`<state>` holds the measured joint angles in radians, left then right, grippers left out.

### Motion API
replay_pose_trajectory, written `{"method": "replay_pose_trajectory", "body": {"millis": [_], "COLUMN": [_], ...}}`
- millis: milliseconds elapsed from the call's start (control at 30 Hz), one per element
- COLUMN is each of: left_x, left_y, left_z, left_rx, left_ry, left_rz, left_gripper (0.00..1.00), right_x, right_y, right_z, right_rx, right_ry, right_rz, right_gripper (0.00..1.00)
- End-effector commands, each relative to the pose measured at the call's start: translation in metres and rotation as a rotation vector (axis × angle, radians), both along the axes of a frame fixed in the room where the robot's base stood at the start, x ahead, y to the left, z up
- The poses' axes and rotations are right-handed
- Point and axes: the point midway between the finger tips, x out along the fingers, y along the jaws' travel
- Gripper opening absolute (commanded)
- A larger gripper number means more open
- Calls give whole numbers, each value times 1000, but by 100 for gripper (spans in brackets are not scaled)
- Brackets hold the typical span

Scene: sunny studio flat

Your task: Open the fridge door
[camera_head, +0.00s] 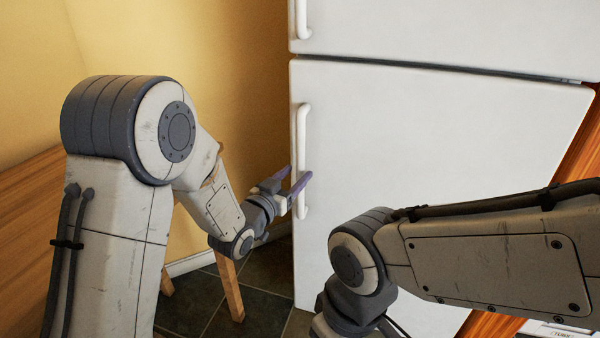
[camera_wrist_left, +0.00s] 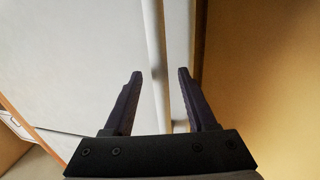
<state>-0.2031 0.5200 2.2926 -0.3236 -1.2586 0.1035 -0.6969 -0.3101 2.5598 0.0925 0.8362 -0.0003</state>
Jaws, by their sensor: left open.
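The white fridge has a large lower door (camera_head: 430,150) that is shut, with a vertical white handle (camera_head: 302,135) along its left edge. My left gripper (camera_head: 298,182) is open at the lower part of this handle. In the left wrist view, the handle (camera_wrist_left: 153,45) runs between the two fingers of my left gripper (camera_wrist_left: 158,85), nearer the left finger; I cannot tell whether a finger touches it. The fridge door front (camera_wrist_left: 75,60) fills the left of that view. My right arm crosses the lower right of the head view, but its gripper is out of view.
An upper fridge door (camera_head: 450,30) with its own handle (camera_head: 303,18) is shut above. A yellow wall (camera_head: 220,60) stands left of the fridge. A wooden leg (camera_head: 230,288) stands on the dark tiled floor (camera_head: 262,310) below my left gripper. Wooden panelling is at the far left.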

Motion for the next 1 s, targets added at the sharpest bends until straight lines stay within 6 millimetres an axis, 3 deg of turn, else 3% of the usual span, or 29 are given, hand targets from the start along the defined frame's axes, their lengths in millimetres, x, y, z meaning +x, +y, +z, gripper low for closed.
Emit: {"method": "replay_pose_trajectory", "body": {"millis": [200, 533, 567, 700, 1000], "left_x": [21, 25, 25, 25, 25], "left_y": [-13, -14, -14, -14, -14], "left_z": [0, 0, 0, 0, 0], "left_rx": [0, 0, 0, 1, 1], "left_ry": [-1, 1, 1, 0, 0], "left_rz": [-1, 0, 0, 0, 0], "left_gripper": [57, 57, 53, 0, 0], "right_x": [0, 0, 0, 0, 0], "right_y": [0, 0, 0, 0, 0], "right_z": [-3, -4, -4, -4, -4], "right_rx": [0, 0, 0, 0, 0], "right_ry": [0, 0, 0, 0, 0], "right_rz": [0, 0, 0, 0, 0], "right_gripper": [50, 50, 50, 50, 50]}}
